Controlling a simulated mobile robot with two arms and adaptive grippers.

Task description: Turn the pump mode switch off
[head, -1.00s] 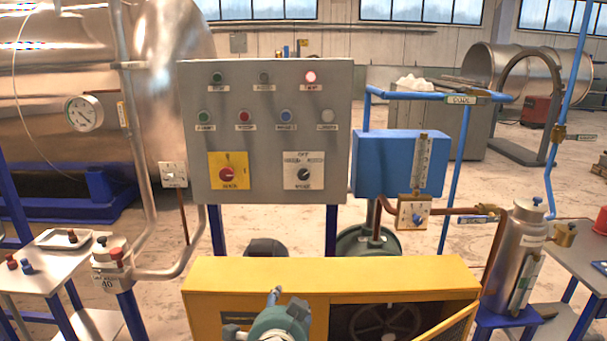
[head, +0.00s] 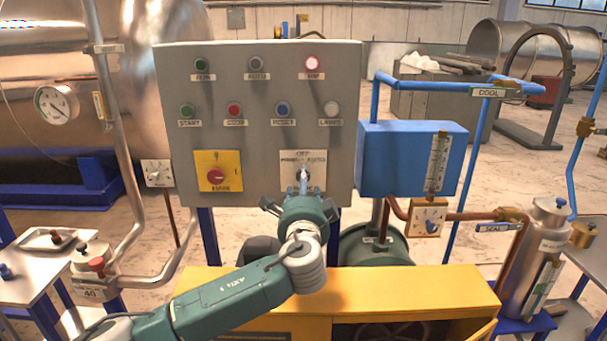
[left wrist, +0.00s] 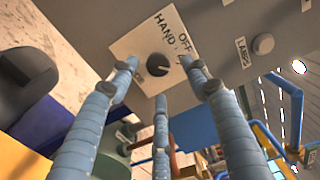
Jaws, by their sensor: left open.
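The pump mode switch is a black rotary knob (left wrist: 157,64) on a white plate (left wrist: 184,43) on the grey panel; the plate reads OFF and HAND. In the head view the plate (head: 316,157) is at the panel's lower right, and my gripper partly covers the knob. My left gripper (head: 301,194) is open in front of it. In the left wrist view its spread blue-grey fingers (left wrist: 159,77) surround the knob in the picture. I cannot tell whether they touch it. The knob's exact pointing is unclear. My right gripper is not in view.
On the panel (head: 260,140) are several buttons and lamps, one lit red (head: 312,64), and a red knob on a yellow plate (head: 230,158). A blue box (head: 400,160) stands right of the panel. A yellow cabinet (head: 400,290) stands below.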

